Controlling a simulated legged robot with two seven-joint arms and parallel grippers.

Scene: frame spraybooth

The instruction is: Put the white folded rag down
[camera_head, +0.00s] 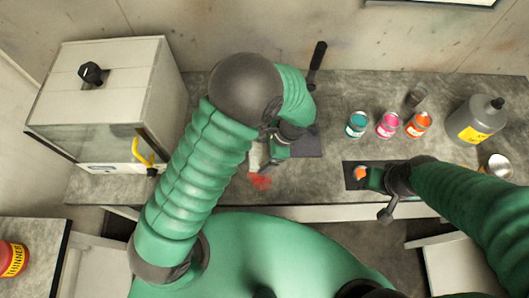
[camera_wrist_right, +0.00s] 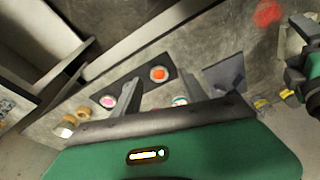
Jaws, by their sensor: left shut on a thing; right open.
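The white folded rag (camera_head: 255,157) shows as a small pale patch at the left gripper, just above a red smear (camera_head: 261,182) on the grey worktop. My left gripper (camera_head: 264,154) is shut on the rag; the arm and gripper hide part of it. I cannot tell whether the rag touches the worktop. The red smear also shows in the right wrist view (camera_wrist_right: 267,13). My right gripper (camera_head: 366,176) is open over a dark mat (camera_head: 350,184), close to an orange-topped round item (camera_head: 360,172). Its fingers (camera_wrist_right: 150,106) show spread in the right wrist view.
Teal (camera_head: 356,125), pink (camera_head: 388,124) and orange (camera_head: 417,125) paint cans stand behind the right gripper. A grey jug (camera_head: 474,122) stands at the right. A second dark mat (camera_head: 308,143) lies beside the left gripper. A white booth box (camera_head: 105,90) fills the left end.

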